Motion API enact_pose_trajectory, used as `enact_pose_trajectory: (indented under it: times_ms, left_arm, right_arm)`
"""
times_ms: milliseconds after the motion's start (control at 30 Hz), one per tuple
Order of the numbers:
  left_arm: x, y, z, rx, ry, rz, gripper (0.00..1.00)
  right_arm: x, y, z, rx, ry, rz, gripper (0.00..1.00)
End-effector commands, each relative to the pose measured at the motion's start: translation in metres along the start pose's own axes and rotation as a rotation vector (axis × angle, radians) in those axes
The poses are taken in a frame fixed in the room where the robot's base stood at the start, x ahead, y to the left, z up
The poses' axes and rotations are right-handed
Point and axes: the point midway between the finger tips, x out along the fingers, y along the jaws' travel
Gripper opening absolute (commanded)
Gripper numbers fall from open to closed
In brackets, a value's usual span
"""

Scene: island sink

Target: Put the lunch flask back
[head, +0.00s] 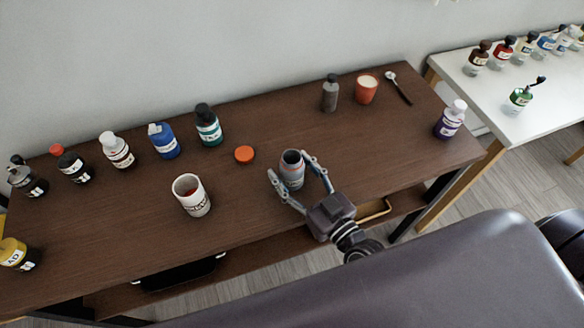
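The lunch flask appears to be the open, blue-grey cylinder (291,172) standing upright on the dark wooden table, right of its middle. My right gripper (288,165) reaches in from the front right, with one finger on each side of the flask. Its fingers are spread wide, and a small gap shows at the left finger; contact at the right finger is unclear. A round orange lid (244,154) lies flat on the table to the left of the flask. My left gripper is not in view.
A white mug (191,195) stands left of the flask. Several bottles line the table's left and back, including a teal one (208,125). A grey bottle (330,93), orange cup (366,89), spoon (398,87) and purple bottle (449,120) are at right. A white table (510,115) adjoins.

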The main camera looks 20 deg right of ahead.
Motion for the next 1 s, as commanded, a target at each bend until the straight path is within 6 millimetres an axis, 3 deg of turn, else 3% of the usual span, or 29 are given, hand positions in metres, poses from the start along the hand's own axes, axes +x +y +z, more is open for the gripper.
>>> enact_pose_trajectory:
  times_ms: [367, 800, 1000]
  left_arm:
    - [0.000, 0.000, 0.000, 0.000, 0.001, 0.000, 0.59]
    - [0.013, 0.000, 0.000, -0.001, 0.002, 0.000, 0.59]
    - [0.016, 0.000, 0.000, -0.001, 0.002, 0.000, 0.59]
  right_arm:
    - [-0.008, 0.000, -0.002, 0.000, -0.002, -0.001, 0.57]
    - [-0.088, -0.001, -0.001, 0.000, -0.004, -0.002, 0.57]
    - [-0.112, 0.000, -0.002, 0.000, -0.002, -0.001, 0.57]
